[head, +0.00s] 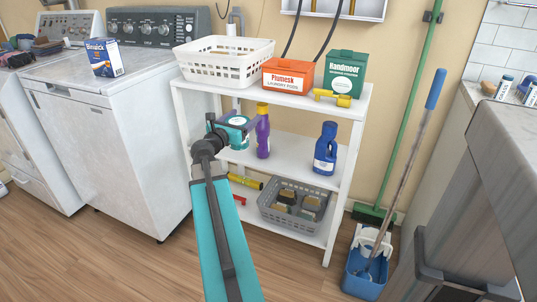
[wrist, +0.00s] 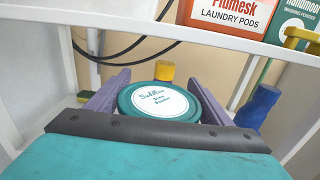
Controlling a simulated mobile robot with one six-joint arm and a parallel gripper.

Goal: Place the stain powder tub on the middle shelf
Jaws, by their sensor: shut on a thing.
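The stain powder tub (wrist: 158,101) is a teal tub with a white round label on its lid. My gripper (wrist: 158,98) is shut on it, with one purple finger on each side. In the head view the tub (head: 236,131) is at the left part of the white shelf unit, near the level of the middle shelf (head: 290,160). My arm hides part of it there. I cannot tell whether its base touches the shelf. A purple bottle with a yellow cap (head: 263,132) stands to its right, and a blue bottle (head: 325,148) stands at the right end.
The top shelf holds a white basket (head: 225,62), an orange Plumesk box (head: 288,76) and a green Handmoor box (head: 345,75). A grey basket (head: 296,205) sits on the bottom shelf. The middle shelf is clear between the two bottles. A mop bucket (head: 366,275) stands at the right.

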